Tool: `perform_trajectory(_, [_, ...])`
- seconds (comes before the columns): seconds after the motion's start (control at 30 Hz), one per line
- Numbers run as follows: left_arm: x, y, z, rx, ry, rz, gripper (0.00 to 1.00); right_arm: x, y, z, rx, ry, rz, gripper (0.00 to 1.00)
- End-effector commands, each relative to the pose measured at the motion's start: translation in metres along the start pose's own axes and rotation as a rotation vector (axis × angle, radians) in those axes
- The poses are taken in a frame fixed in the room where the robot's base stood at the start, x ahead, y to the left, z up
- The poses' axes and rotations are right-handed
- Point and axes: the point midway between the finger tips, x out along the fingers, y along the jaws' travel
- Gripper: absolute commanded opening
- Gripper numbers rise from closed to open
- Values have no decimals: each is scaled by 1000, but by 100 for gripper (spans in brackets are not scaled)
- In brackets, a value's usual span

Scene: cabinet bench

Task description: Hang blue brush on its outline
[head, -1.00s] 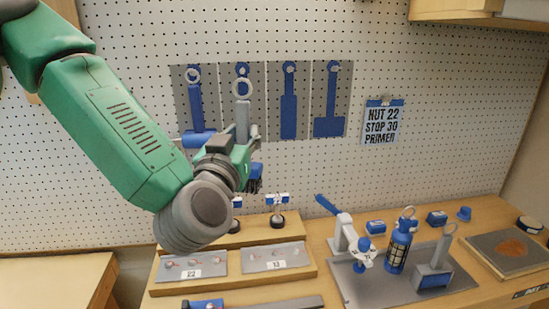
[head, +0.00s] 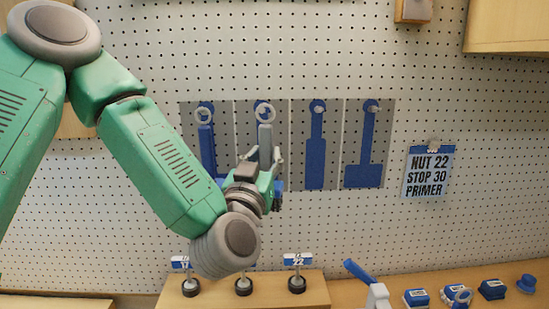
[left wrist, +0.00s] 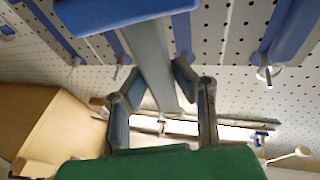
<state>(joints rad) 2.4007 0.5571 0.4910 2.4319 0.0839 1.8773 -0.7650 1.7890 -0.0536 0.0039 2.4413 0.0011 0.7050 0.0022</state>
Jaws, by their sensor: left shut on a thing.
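My left gripper (head: 262,180) is shut on the brush, in front of the lower part of the second outline from the left. The brush has a grey handle (head: 265,150) with a pale ring at its top. In the left wrist view its handle (left wrist: 150,65) runs between the fingers (left wrist: 160,100) to a wide blue head (left wrist: 115,12). The ring overlaps the peg at the top of the second outline (head: 263,103); I cannot tell whether it is around the peg. The arm hides the lower part of the brush in the head view. My right gripper is not in view.
A ringed blue tool (head: 207,150) appears on the first outline. The third (head: 316,160) and fourth (head: 362,175) outlines show bare pegs. A sign (head: 428,172) hangs at right. Below stand a wooden step with knobs (head: 243,285) and blue items (head: 416,298) on the bench.

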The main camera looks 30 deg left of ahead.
Motion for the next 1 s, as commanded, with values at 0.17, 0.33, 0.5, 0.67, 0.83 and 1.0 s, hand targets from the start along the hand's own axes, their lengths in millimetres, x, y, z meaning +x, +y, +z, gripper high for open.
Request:
perform_trajectory(0.17, [9,-1,2,0,2,-2,0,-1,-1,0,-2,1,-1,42])
perform_trajectory(0.33, [16,4,3,7,4,1,0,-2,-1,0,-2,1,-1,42])
perform_trajectory(0.5, [25,6,5,9,5,2,0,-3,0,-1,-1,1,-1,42])
perform_trajectory(0.67, [35,-3,10,6,4,0,0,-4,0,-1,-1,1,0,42])
perform_trajectory(0.83, [45,-13,16,0,1,-3,0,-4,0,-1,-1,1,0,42])
perform_trajectory(1.0, [52,-15,23,1,1,-2,0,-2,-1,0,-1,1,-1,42])
